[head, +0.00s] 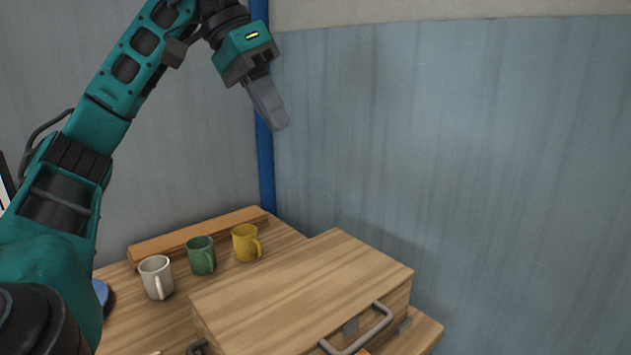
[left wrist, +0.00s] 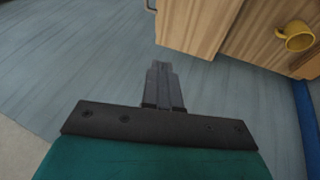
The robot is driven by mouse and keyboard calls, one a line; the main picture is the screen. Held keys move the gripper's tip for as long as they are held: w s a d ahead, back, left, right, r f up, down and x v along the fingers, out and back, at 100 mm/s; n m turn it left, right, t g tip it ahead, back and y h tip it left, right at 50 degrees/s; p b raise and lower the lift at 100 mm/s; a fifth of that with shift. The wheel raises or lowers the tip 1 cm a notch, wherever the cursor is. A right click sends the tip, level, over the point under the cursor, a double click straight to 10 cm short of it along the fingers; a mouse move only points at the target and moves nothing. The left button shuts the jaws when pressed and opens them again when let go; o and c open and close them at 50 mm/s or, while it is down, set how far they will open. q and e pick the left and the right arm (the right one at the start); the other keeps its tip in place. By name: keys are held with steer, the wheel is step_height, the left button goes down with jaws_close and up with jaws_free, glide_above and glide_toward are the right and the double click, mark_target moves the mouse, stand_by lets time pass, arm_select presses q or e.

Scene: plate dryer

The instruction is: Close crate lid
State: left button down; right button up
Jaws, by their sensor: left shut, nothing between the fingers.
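The wooden crate (head: 358,287) stands on the wooden table, with its lid (head: 300,280) lying flat across the top. A grey metal handle (head: 372,335) and a small latch plate are on its front side. The lower front of the crate is cut off by the picture edge. In the left wrist view the crate (left wrist: 200,22) is at the top, with part of the handle beside it. My left gripper (head: 277,122) is shut and empty, high above and behind the crate, clear of it. It also shows in the left wrist view (left wrist: 163,70). My right gripper is not in view.
A white mug (head: 155,277), a green mug (head: 201,255) and a yellow mug (head: 246,243) stand left of the crate. A wooden bar (head: 190,235) lies behind them. A blue pole (head: 265,175) rises at the wall corner. The air above the crate is free.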

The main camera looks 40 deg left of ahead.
arm_select(q)
steer(key=s+d+b+x, duration=0.1)
steer(key=b+x, duration=0.3)
steer(key=x, duration=0.7)
steer(key=shift+d, duration=0.7)
